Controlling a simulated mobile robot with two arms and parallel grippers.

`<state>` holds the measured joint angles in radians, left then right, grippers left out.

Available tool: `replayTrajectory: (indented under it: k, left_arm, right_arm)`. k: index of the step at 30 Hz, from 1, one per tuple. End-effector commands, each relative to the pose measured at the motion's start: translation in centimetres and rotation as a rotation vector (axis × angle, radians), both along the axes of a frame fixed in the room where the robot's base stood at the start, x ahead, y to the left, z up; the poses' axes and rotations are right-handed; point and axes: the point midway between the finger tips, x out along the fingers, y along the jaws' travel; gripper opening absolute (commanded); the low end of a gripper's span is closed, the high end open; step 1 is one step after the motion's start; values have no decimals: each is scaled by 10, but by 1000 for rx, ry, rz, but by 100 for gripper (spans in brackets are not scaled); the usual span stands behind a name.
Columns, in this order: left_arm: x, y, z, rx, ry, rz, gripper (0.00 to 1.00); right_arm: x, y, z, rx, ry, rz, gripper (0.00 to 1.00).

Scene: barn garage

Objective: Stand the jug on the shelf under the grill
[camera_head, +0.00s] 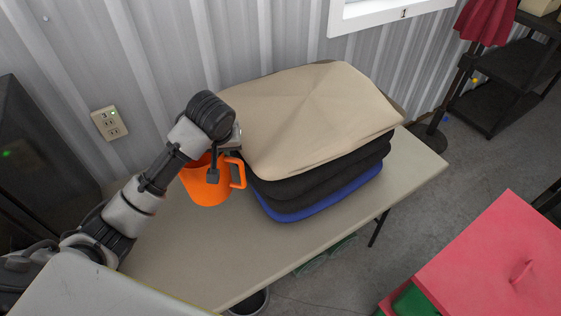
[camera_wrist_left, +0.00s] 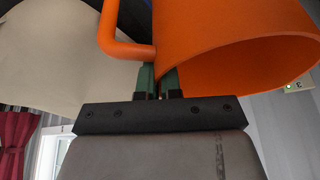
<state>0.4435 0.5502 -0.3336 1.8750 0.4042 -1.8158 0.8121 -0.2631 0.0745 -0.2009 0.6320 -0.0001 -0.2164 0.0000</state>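An orange jug (camera_head: 207,190) with a side handle stands or hangs at the table's left-middle part, beside a stack of cushions; I cannot tell whether its base touches the table. My left gripper (camera_head: 212,174) comes down at the jug's rim. In the left wrist view the two green fingertips (camera_wrist_left: 158,80) are close together at the jug's wall near the handle, and the jug (camera_wrist_left: 230,50) shows its open mouth. The gripper looks shut on this wall. A red lid-like top with a handle (camera_head: 505,262) is at lower right, perhaps the grill; no shelf under it shows. My right gripper is not in view.
The cushion stack (camera_head: 310,120), beige over black and blue, fills the table's back right. The table (camera_head: 240,250) is bare in front. A corrugated wall (camera_head: 180,50) is behind. A black cabinet (camera_head: 40,140) is at left, a dark shelf rack (camera_head: 515,70) at far right.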

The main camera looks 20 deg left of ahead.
Motion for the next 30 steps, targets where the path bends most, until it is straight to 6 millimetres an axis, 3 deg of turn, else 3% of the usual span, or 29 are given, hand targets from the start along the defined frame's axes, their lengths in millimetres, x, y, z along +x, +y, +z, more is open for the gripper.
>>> replayTrajectory:
  k: [5, 11, 14, 18, 22, 30]
  left_arm:
    - [-1, 0, -12, 0, 5, 0, 0]
    - [-2, 0, -61, 0, 7, 0, 0]
    - [-3, 0, -88, 0, 7, 0, 0]
    - [-3, 0, -119, 2, 3, -1, 0]
    - [-2, 0, -136, 0, 1, 0, 0]
    - [-3, 0, -166, 1, 3, 0, 0]
  right_arm:
    - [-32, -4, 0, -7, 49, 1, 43]
    - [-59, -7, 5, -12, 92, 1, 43]
    - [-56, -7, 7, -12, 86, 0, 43]
    - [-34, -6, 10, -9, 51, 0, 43]
    - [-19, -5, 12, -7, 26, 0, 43]
    - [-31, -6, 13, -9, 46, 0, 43]
